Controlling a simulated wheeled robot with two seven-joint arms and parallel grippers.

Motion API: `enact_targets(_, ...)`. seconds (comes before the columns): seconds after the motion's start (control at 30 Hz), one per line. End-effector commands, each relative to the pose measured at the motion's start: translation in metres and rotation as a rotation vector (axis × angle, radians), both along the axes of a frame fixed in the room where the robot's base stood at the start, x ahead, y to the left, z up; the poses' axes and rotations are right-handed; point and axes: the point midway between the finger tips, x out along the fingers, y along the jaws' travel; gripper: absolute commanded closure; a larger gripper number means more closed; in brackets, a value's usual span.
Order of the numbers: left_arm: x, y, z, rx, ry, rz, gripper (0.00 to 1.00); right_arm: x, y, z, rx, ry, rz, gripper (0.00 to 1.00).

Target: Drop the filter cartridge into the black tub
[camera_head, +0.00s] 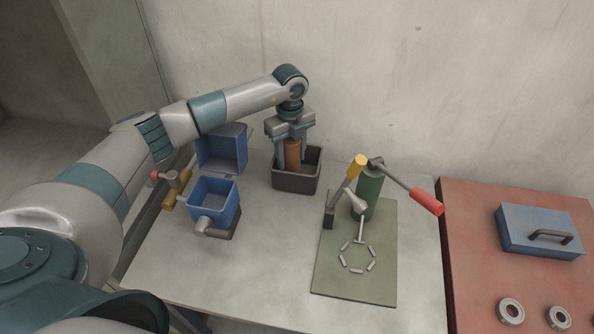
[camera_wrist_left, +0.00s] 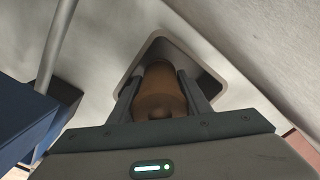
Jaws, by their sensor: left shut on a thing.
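The filter cartridge (camera_head: 292,153) is a brown upright cylinder. My left gripper (camera_head: 292,160) points down and is shut on it, with one finger on each side. The cartridge is over the black tub (camera_head: 297,184), a dark open box at the back of the table, and its lower end is hidden behind the tub's front wall. In the left wrist view, the cartridge (camera_wrist_left: 160,92) sits between the fingers with the tub's rim (camera_wrist_left: 205,66) around it. I cannot tell whether the cartridge touches the tub's floor. My right gripper is not in view.
Left of the tub stand an open blue box (camera_head: 213,200) and its raised blue lid (camera_head: 222,150). To the right, a green mat (camera_head: 340,270) carries a lever device (camera_head: 369,190) and small pins. A red surface (camera_head: 470,250) holds a blue case (camera_head: 540,231) and rings.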

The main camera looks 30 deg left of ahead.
Motion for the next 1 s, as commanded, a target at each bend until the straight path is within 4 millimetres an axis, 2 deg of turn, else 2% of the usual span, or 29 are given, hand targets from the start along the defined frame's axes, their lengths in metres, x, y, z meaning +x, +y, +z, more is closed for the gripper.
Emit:
enact_targets(0.2,0.000,0.000,0.000,-0.001,-0.001,0.000,0.85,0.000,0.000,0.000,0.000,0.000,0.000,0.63)
enact_targets(0.23,0.000,0.000,0.000,0.000,0.000,0.000,0.52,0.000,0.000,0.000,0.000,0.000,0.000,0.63)
enact_targets(0.3,0.000,0.000,0.001,0.000,0.000,0.000,0.35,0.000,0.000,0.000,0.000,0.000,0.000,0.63)
enact_targets(0.77,0.000,0.001,0.003,0.002,0.002,0.001,0.34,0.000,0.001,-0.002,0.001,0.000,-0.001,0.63)
enact_targets(1.0,0.001,0.001,0.026,0.002,-0.002,0.000,0.34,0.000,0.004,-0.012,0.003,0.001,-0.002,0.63)
